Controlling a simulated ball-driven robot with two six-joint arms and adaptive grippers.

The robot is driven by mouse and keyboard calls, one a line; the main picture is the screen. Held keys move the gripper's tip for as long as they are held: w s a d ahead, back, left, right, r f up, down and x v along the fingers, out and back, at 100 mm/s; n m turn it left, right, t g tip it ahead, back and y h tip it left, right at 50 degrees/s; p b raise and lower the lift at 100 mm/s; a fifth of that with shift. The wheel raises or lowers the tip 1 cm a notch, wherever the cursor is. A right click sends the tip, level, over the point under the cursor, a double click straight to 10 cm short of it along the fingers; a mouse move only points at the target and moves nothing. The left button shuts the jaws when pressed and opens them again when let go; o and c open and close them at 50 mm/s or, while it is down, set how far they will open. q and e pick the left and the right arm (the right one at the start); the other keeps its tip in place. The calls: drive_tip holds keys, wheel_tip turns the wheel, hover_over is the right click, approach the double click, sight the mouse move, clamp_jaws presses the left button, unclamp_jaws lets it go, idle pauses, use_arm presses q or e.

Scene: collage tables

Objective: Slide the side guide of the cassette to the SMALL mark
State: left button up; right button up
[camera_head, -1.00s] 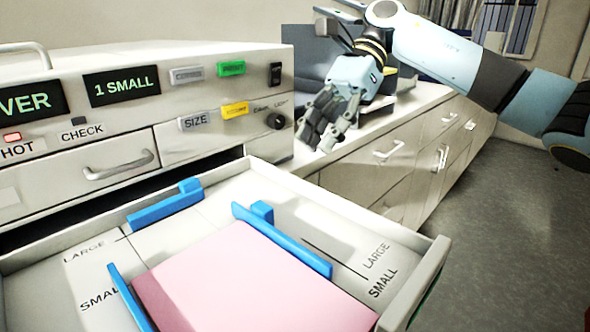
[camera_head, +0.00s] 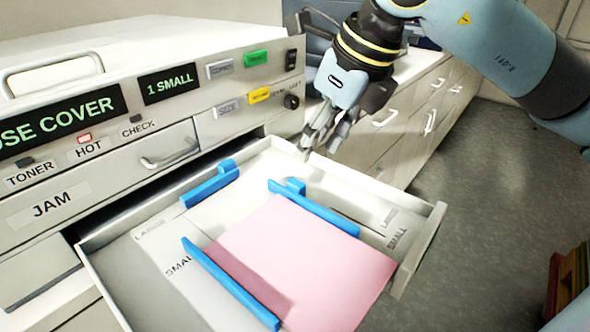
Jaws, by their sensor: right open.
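The cassette (camera_head: 424,245) is a pale open drawer with a pink paper stack (camera_head: 300,262) in it. A blue guide with a tab (camera_head: 313,208) lies along the stack's far edge. A long blue guide (camera_head: 228,282) lies along its left edge. Another blue guide with a tab (camera_head: 208,187) stands apart from the paper, near the drawer's back. LARGE and SMALL marks show at left (camera_head: 178,268) and at right (camera_head: 398,240); the right SMALL is nearer the front. My right gripper (camera_head: 322,140) is open and empty, above the drawer's far right corner, apart from the guides. My left gripper is not in view.
The machine front (camera_head: 245,100) rises behind the drawer, with buttons, a knob and a JAM panel with a handle (camera_head: 172,155). White cabinets (camera_head: 410,130) stand at the right. The space above the paper is clear.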

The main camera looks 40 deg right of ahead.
sight(295, 181)
drive_tip(key=x, duration=0.9)
drive_tip(key=shift+a, duration=0.3)
clamp_jaws()
drive_tip(key=shift+d, duration=0.1)
